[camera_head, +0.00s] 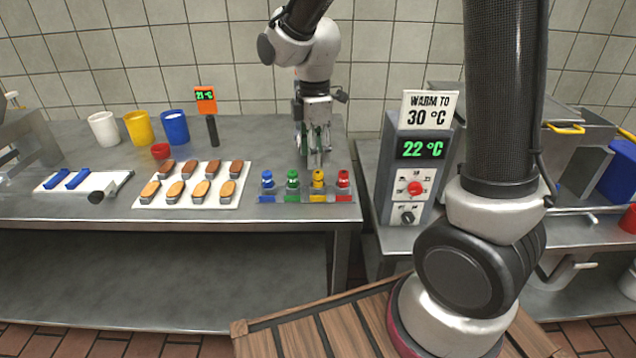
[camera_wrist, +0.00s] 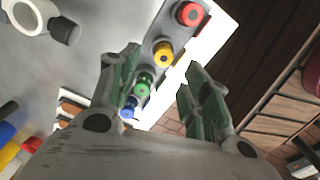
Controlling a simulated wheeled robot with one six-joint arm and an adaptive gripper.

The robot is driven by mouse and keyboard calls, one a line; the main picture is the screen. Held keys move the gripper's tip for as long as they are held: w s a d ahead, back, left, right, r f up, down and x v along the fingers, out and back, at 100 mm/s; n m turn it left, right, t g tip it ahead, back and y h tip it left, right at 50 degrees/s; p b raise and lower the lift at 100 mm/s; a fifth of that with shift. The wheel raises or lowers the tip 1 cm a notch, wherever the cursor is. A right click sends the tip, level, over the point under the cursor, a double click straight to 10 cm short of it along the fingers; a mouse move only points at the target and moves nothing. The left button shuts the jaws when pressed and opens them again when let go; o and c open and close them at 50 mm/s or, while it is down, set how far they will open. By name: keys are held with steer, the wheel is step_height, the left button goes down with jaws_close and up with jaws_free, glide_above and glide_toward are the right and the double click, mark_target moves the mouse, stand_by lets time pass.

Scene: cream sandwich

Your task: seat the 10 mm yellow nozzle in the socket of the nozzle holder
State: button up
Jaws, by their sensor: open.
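The yellow nozzle (camera_head: 318,180) stands in a grey rack (camera_head: 306,197) near the table's front edge, between a green and a red nozzle. In the wrist view the yellow nozzle (camera_wrist: 163,55) shows from above, just beyond the fingertips. My gripper (camera_head: 317,158) is open and empty, pointing down just above and behind the rack; its green-padded fingers (camera_wrist: 160,75) are spread in the wrist view. A pale ring with a dark knob (camera_wrist: 38,14) is at upper left in the wrist view; I cannot tell whether it is the nozzle holder. No size marking is readable.
Red (camera_head: 343,180), green (camera_head: 292,179) and blue (camera_head: 267,180) nozzles flank the yellow one closely. A white tray (camera_head: 150,205) of filled pastry pieces lies left of the rack. A warming box (camera_head: 405,180) reading 22 °C stands to the right. Cups stand at the back left.

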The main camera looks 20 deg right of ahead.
mark_target(318, 172)
steer(key=f, duration=0.6)
steer(key=shift+s+d, duration=0.15)
steer(key=shift+d, duration=0.15)
steer(key=c, duration=1)
